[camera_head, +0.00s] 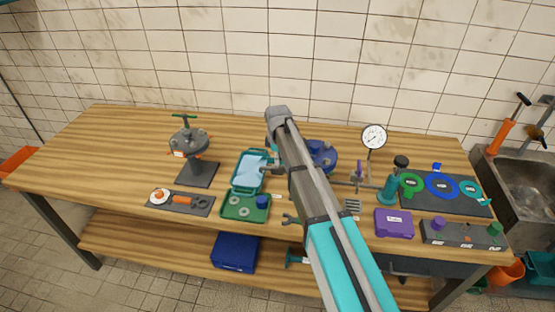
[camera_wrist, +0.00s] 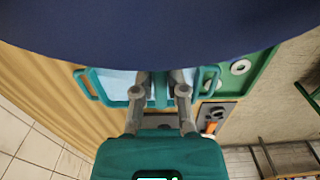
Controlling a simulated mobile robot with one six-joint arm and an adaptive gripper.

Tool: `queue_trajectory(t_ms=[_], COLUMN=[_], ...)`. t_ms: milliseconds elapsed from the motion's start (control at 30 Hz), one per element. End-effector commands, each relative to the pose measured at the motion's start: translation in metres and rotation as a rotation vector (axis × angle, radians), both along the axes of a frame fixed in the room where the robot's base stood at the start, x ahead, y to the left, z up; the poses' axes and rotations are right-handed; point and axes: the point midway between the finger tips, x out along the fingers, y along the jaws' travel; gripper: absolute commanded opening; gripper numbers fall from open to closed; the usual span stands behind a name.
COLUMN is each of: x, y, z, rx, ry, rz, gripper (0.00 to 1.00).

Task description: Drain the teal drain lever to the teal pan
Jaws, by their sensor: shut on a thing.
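The teal pan (camera_head: 236,188) lies on the workbench left of my arm, with a pale blue surface inside it. In the wrist view the teal pan (camera_wrist: 92,88) shows behind my fingers. My gripper (camera_wrist: 161,80) is shut on a narrow teal piece, which looks like the teal drain lever (camera_wrist: 160,94), just below a large dark blue body. The lever's far end and pivot are hidden. In the head view my arm covers most of the gripper and the lever. The blue pump (camera_head: 322,153) stands right behind my arm.
A green tray (camera_head: 232,212) with rings and a blue piece sits in front of the pan. A grey valve (camera_head: 188,140) stands at left. A pressure gauge (camera_head: 374,137), teal cylinder (camera_head: 389,190) and purple case (camera_head: 394,223) are at right. The bench's far left is clear.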

Motion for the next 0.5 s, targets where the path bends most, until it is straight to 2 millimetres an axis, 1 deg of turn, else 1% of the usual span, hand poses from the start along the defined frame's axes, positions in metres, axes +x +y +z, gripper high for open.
queue_trajectory(t_ms=[433,467,500], x=[-0.0003,-0.0003,-0.0003], y=[-0.0001,-0.0001,-0.0001], z=[-0.0001,-0.0001,-0.0001], rx=[-0.001,-0.001,-0.001], ry=[0.001,0.001,0.001], rz=[0.021,0.021,0.021], gripper=[0.0,0.19,0.27])
